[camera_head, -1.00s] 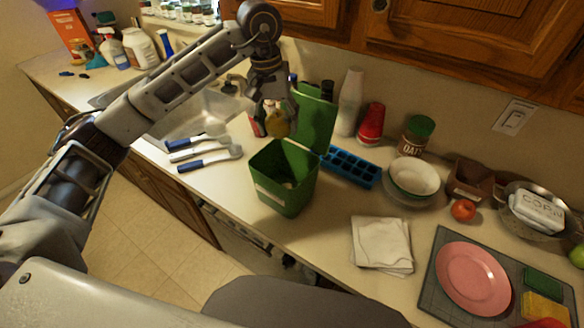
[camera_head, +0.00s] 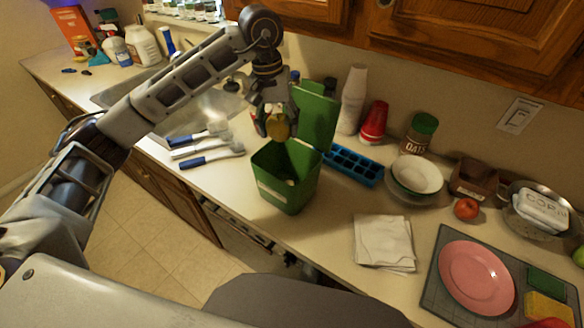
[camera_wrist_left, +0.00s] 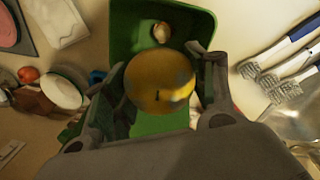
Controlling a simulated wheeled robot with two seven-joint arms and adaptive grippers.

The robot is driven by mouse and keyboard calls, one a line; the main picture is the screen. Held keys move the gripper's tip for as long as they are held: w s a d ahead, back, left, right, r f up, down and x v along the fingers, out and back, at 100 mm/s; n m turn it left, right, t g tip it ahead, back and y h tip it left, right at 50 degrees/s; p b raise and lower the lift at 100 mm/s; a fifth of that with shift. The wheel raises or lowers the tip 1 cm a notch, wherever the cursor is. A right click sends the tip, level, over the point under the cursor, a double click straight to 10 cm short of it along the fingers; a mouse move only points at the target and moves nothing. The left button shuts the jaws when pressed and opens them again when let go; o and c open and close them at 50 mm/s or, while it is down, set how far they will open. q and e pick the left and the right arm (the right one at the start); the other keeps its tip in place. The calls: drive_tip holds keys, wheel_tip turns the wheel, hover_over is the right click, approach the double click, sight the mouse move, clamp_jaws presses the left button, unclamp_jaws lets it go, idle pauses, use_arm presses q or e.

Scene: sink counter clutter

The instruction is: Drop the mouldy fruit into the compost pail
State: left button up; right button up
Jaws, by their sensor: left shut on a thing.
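My left gripper (camera_head: 275,122) is shut on a yellow fruit with dark, dull patches (camera_head: 277,128), held above and toward the back of the green compost pail (camera_head: 272,192). In the left wrist view the fruit (camera_wrist_left: 160,82) sits between the two fingers (camera_wrist_left: 163,95), with the pail (camera_wrist_left: 192,22) below it. The pail stands open on the counter, its lid (camera_head: 318,118) raised at the back. A small pale thing (camera_wrist_left: 162,32) lies inside the pail. My right gripper is not in view.
Several blue-handled brushes (camera_head: 212,160) lie left of the pail. A blue ice tray (camera_head: 352,166) lies to its right, near bowls (camera_head: 415,175) and a tomato (camera_head: 466,208). A folded cloth (camera_head: 384,241) and a pink plate (camera_head: 476,277) are at front right.

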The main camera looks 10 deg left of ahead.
use_arm(q)
drive_tip(key=shift+f+b, duration=0.75)
drive_tip(key=shift+f, duration=1.35)
drive_tip(key=o, duration=1.2)
drive_tip(key=shift+r, duration=0.15)
drive_tip(key=shift+a+r, duration=0.25)
drive_tip(key=shift+r, duration=1.7)
drive_tip(key=shift+a+r, duration=0.25)
drive_tip(key=shift+r, duration=1.65)
drive_tip(key=shift+a+r, duration=0.25)
drive_tip(key=shift+r, duration=1.7)
drive_tip(key=shift+s, duration=0.1)
